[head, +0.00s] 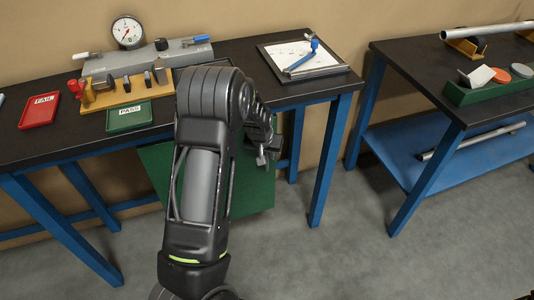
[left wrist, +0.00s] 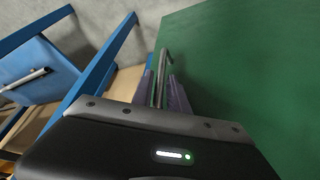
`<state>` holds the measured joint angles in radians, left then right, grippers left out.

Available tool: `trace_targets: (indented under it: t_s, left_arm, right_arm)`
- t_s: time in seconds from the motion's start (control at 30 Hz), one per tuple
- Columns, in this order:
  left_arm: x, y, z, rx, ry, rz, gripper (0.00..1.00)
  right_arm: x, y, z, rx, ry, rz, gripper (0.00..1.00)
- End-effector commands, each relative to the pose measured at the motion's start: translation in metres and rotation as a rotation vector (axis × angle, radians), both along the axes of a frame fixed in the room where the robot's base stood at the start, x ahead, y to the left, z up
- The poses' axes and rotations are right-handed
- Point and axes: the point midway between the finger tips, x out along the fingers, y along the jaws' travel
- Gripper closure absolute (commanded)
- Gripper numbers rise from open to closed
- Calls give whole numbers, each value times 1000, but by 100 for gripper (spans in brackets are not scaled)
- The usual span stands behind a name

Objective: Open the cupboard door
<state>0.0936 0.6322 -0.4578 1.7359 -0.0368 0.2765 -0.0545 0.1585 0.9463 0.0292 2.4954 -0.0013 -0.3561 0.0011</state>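The green cupboard door (head: 250,193) hangs below the dark workbench in the head view, partly hidden by my left arm. Its flat green face (left wrist: 245,65) fills the right of the left wrist view. A thin grey bar handle (left wrist: 167,58) stands near the door's left edge there. My left gripper (head: 267,152) is at the door's upper right in the head view. In the left wrist view its two fingers (left wrist: 161,88) lie on either side of the handle, with narrow gaps showing; firm contact is not visible. My right gripper is not in view.
The workbench (head: 235,48) above carries a gauge (head: 127,32), a red FAIL tray (head: 39,110), a green PASS tray (head: 129,117) and a clipboard (head: 302,58). A blue table leg (head: 330,160) stands right of the door. Grey floor (head: 340,245) is clear in front.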

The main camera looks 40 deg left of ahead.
Motion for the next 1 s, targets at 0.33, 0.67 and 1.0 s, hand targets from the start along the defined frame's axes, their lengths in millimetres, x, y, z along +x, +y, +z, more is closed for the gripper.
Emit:
trace_targets:
  t_s: [0.33, 0.67, 1.0]
  left_arm:
    - [0, 0, 0, 0, 0, 0, 100]
    - [0, 0, 0, 0, 0, -1, 100]
    - [0, 0, 1, 0, 0, -1, 100]
  right_arm:
    - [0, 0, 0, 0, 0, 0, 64]
    - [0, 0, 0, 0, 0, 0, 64]
    - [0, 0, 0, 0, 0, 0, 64]
